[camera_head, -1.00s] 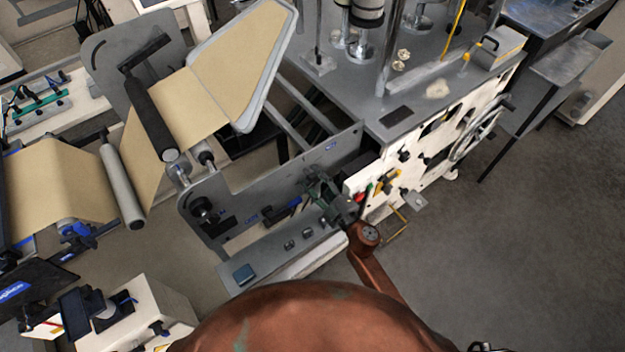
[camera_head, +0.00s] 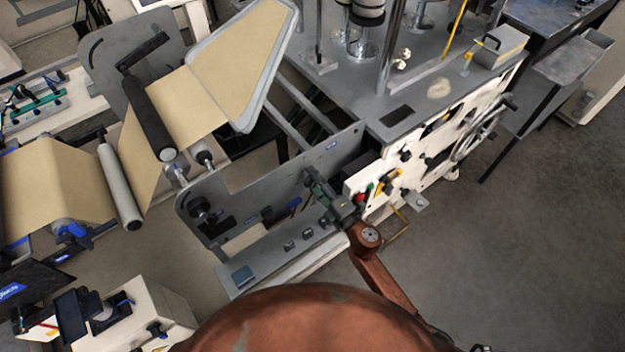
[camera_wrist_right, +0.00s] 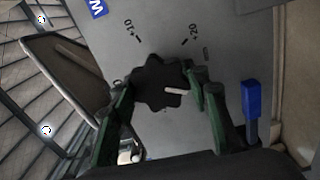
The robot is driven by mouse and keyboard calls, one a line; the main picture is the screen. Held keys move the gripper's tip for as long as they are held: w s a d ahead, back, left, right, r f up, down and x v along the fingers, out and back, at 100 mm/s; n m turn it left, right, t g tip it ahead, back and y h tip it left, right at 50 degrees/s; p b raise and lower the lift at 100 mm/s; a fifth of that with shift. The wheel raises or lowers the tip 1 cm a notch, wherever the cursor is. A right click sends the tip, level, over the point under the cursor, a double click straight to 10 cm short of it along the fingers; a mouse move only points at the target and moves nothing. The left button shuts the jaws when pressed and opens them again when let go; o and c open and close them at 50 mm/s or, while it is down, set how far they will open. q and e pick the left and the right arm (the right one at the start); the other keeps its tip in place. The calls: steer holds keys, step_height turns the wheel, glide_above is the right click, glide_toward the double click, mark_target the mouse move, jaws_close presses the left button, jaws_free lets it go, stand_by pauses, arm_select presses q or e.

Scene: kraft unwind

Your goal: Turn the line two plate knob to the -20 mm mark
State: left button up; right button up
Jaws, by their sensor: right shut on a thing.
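The black lobed plate knob (camera_wrist_right: 152,78) sits on a grey plate with printed scale marks in the right wrist view. Its white pointer (camera_wrist_right: 174,91) points right and slightly down. The -20 mark (camera_wrist_right: 190,34) is above and right of the knob, and the +10 mark (camera_wrist_right: 132,30) is above and left. My right gripper (camera_wrist_right: 162,88) has its green fingers on both sides of the knob, shut on it. In the head view my right gripper (camera_head: 318,187) is against the grey side plate and hides the knob. My left gripper is not in view.
A blue-handled part (camera_wrist_right: 251,100) stands right of the fingers in the wrist view. In the head view, a ledge with small controls (camera_head: 291,245) lies below the plate. The white machine panel (camera_head: 430,145) is to the right. Open floor (camera_head: 530,230) lies beyond.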

steer(key=shift+f, duration=0.1)
steer(key=o, duration=1.2)
steer(key=shift+c, duration=0.2)
steer(key=v, duration=1.2)
